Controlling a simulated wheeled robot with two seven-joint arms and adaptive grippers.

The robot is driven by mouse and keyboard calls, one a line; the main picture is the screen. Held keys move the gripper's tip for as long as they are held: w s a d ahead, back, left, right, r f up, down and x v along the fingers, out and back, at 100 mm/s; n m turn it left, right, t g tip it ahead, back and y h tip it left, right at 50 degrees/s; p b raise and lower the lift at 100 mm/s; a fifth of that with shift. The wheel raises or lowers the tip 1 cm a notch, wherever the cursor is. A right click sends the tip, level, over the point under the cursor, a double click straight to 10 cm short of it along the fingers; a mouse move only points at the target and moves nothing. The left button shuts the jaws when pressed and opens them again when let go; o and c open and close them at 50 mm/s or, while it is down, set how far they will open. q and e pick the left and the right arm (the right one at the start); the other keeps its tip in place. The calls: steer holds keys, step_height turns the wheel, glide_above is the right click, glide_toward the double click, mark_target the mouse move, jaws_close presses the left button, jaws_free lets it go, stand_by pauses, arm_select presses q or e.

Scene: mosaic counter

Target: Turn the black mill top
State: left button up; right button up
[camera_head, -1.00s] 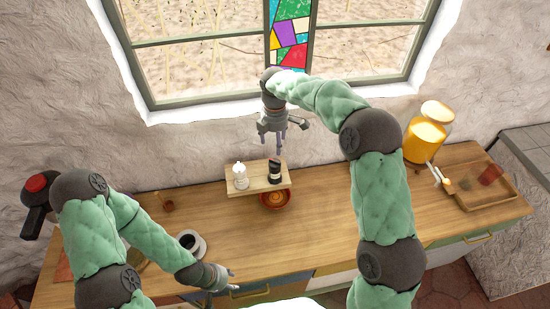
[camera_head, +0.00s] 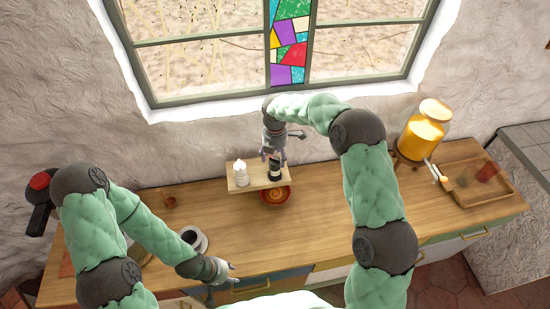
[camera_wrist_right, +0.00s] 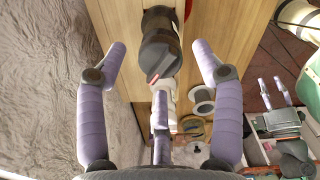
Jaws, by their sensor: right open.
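The black mill (camera_head: 275,172) stands upright on a small wooden board, partly hidden under my right gripper. In the right wrist view the black mill top (camera_wrist_right: 160,55) lies ahead between the spread fingers, with a red and white mark on it. My right gripper (camera_head: 272,154) is open, pointing down at the mill top; I cannot tell whether it touches. A white mill (camera_head: 241,174) stands beside the black one, to the left. My left gripper (camera_head: 228,273) is low at the counter's front edge, away from the mills; its jaw state is unclear.
The wooden board (camera_head: 258,183) carries both mills, with an orange-brown bowl (camera_head: 275,197) in front. A yellow jar (camera_head: 424,133) and a wooden tray (camera_head: 488,194) are at the right. The rough wall and window are close behind.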

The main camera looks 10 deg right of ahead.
steer(key=shift+f, duration=1)
steer(key=c, duration=1.2)
steer(key=shift+o, duration=0.2)
steer(key=shift+m, duration=0.3)
